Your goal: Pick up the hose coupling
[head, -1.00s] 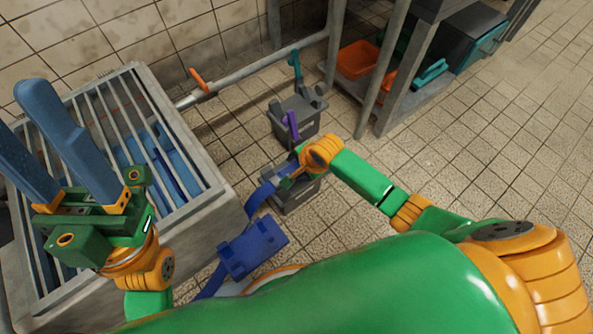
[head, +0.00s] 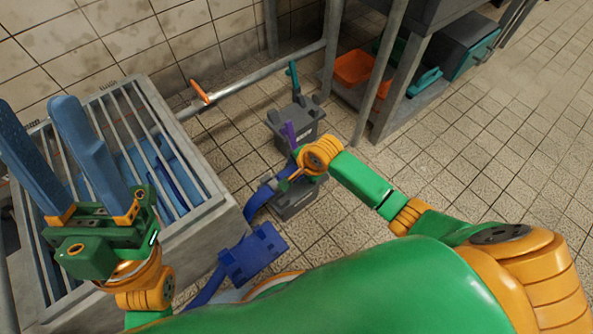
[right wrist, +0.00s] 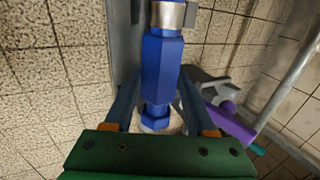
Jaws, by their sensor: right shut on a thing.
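The hose coupling (right wrist: 162,70) is a blue hexagonal fitting with a metal collar at its top end. In the right wrist view it stands lengthwise between the two fingers of my right gripper (right wrist: 158,88), which is shut on it. In the head view my right gripper (head: 287,181) is low over the grey bins, and its wrist largely hides the coupling. My left gripper (head: 70,125) is at the left over the slatted basin, its long blue fingers pointing up, apart and empty.
A concrete basin with a metal grate (head: 165,135) fills the left side. A pipe with an orange handle (head: 200,92) runs behind. A shelf with an orange tray (head: 355,68) is beyond. Tiled floor at right is clear.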

